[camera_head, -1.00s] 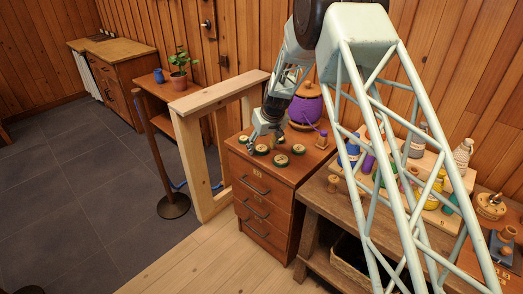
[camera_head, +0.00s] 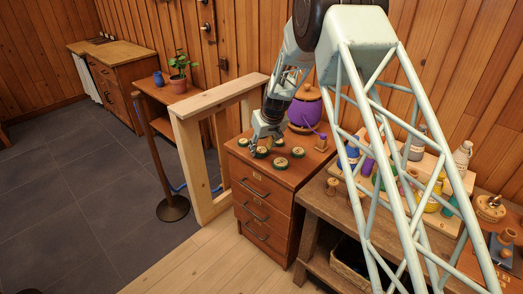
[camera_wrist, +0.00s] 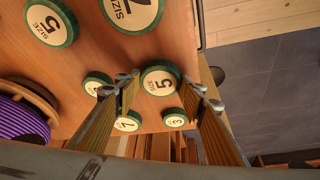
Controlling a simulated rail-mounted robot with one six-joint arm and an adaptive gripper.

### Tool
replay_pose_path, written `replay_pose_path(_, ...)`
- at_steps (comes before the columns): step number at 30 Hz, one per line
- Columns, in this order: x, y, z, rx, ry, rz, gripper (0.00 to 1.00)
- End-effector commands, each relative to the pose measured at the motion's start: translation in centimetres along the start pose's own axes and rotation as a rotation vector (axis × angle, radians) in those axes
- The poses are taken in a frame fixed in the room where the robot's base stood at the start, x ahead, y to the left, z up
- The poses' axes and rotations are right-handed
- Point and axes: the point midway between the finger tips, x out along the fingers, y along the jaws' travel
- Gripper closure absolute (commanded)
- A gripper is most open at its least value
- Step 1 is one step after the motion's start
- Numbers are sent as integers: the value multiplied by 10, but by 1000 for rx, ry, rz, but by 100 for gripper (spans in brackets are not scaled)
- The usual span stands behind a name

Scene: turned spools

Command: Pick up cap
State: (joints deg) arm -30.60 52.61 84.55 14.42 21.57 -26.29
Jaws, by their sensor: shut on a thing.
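Several round green-rimmed caps with cream faces sit on the top of a wooden drawer cabinet (camera_head: 312,168). My gripper (camera_head: 258,144) points down among them near the cabinet's left edge. In the wrist view, its two fingers (camera_wrist: 164,85) are on either side of a cap marked 5 (camera_wrist: 160,79), and it is shut on that cap. Other caps are close by, one marked 7 (camera_wrist: 128,122) and one marked 3 (camera_wrist: 176,118). A larger-looking cap marked 5 (camera_wrist: 48,22) is at the upper left. I cannot tell whether the held cap touches the cabinet top.
A wooden frame (camera_head: 190,135) stands left of the cabinet. A workbench (camera_head: 322,205) with spools and bottles is at the right. The front of the cabinet top is fairly clear.

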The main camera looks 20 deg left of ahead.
Motion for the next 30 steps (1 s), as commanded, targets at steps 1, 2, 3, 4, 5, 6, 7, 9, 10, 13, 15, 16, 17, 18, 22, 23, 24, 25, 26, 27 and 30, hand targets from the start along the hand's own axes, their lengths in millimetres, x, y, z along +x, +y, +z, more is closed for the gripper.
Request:
replay_pose_path(1, -4, 0, -2, 0, 1, 0, 71)
replay_pose_path(2, -6, 0, -3, 0, 1, 0, 71)
replay_pose_path(3, -8, 0, -4, 0, 1, 0, 71)
replay_pose_path(4, -11, 0, -5, 0, 1, 0, 71)
replay_pose_path(5, -14, 0, -6, 0, 1, 0, 71)
replay_pose_path(6, -15, 0, -6, 0, 0, 0, 71)
replay_pose_path(7, -17, 0, -7, 0, 1, 0, 71)
replay_pose_path(9, -22, 0, -10, 0, 1, 0, 71)
replay_pose_path(10, -25, 0, -11, 0, 2, 0, 71)
replay_pose_path(13, -30, -1, -11, 1, 1, 0, 71)
replay_pose_path(15, -32, -2, -6, 0, 0, 0, 71)
replay_pose_path(16, -32, -3, -3, 0, -1, -1, 71)
replay_pose_path(17, -34, -3, -1, 0, -1, -1, 71)
replay_pose_path(18, -35, -4, 1, 0, 0, 0, 71)
replay_pose_path(22, -42, -8, 13, 1, 0, 0, 71)
replay_pose_path(23, -44, -9, 16, 1, -1, -1, 71)
replay_pose_path(24, -46, -10, 21, 0, 0, 0, 71)
replay_pose_path(25, -48, -12, 26, 0, -1, 0, 71)
replay_pose_path(26, -51, -13, 30, 1, -1, -1, 71)
replay_pose_path(27, -54, -14, 35, 1, -1, 0, 71)
replay_pose_path(30, -62, -19, 50, 1, -1, -1, 71)
